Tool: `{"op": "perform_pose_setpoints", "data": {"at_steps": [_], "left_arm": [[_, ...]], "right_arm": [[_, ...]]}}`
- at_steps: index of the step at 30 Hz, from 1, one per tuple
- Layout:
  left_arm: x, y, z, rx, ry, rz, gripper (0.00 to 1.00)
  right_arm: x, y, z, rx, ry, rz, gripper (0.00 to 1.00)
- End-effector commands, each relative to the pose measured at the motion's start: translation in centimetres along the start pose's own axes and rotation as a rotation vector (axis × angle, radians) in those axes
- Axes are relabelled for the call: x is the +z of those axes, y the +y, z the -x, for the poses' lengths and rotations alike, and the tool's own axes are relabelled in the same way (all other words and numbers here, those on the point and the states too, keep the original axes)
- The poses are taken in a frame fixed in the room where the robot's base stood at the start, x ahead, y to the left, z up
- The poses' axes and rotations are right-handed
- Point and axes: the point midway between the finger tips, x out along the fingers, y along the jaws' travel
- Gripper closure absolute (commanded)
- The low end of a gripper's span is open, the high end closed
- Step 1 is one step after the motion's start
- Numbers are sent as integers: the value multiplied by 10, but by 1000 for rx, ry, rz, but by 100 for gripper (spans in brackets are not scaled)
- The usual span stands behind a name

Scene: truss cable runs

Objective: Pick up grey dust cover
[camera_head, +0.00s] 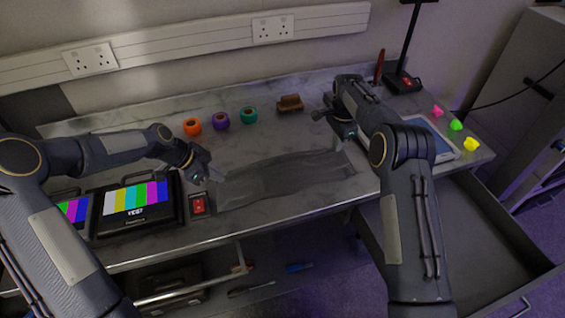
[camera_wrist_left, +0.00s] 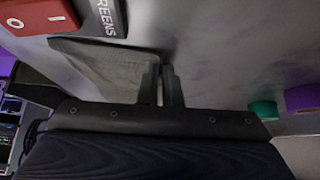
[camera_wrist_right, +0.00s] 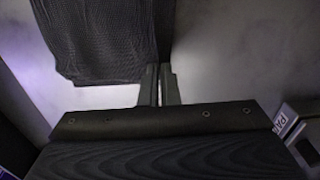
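The grey dust cover (camera_head: 285,178) is a thin, dark, wrinkled sheet on the marble-look table, between my two grippers. My left gripper (camera_head: 206,178) is at its left end. In the left wrist view the fingers (camera_wrist_left: 166,85) are nearly together, and the cover (camera_wrist_left: 105,68) runs up to their tips. My right gripper (camera_head: 350,136) is at its far right corner. In the right wrist view its fingers (camera_wrist_right: 161,85) are nearly together with the cover's edge (camera_wrist_right: 105,40) running to them. Both appear to pinch the cover; the pinched bits are hidden.
Orange (camera_head: 192,126), purple (camera_head: 221,121) and green (camera_head: 249,115) rolls and a brown brush (camera_head: 290,103) stand behind the cover. A red switch (camera_head: 198,205) and colour-bar monitors (camera_head: 137,203) are at left. A tablet (camera_head: 437,140) lies right, above an open drawer (camera_head: 470,230).

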Motion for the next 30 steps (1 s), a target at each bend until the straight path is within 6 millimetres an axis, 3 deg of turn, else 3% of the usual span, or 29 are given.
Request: {"op": "perform_pose_setpoints", "data": {"at_steps": [11, 24, 30], "left_arm": [[-2, 0, 4, 1, -2, 1, 100], [-24, 0, 35, 0, -1, 1, 100], [-25, 0, 38, 0, -1, 1, 100]], "right_arm": [[0, 1, 3, 4, 0, 0, 100], [0, 0, 42, 2, 0, 0, 100], [0, 0, 45, 2, 0, 0, 100]]}}
